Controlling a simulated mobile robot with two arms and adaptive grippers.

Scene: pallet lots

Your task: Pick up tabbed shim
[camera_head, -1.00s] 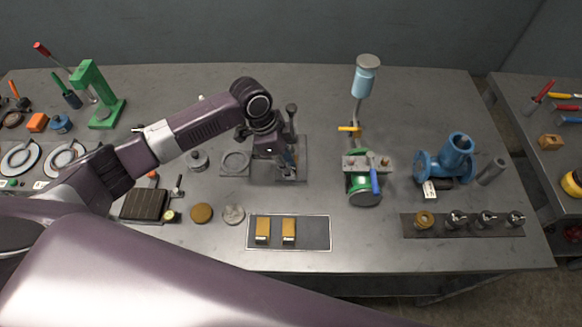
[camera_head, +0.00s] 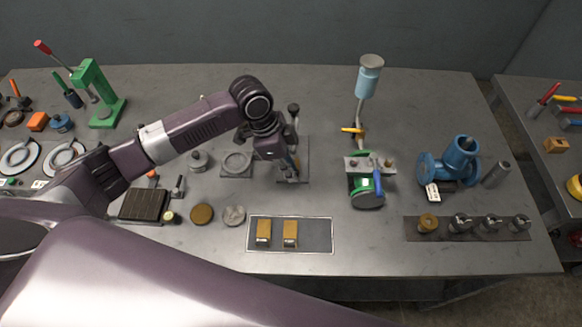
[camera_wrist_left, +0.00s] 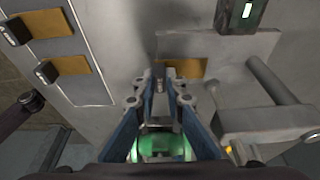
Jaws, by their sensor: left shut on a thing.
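My left gripper (camera_head: 292,174) points down at a dark fixture (camera_head: 303,152) with posts, left of the middle of the bench. In the left wrist view my left gripper (camera_wrist_left: 166,78) is shut on the small grey tab of a gold tabbed shim (camera_wrist_left: 190,68). The shim lies at a grey plate of the fixture; whether it is clear of the plate I cannot tell. In the head view the gripper hides this shim. Two more gold shims with dark tabs (camera_head: 263,232) (camera_head: 290,233) lie on a white-edged mat (camera_head: 318,234). My right gripper is not in view.
A green device with a blue handle (camera_head: 366,190) stands right of the fixture. A blue pipe fitting (camera_head: 458,160) and a dark strip (camera_head: 412,230) with round parts are further right. A green press (camera_head: 97,95) is at the left.

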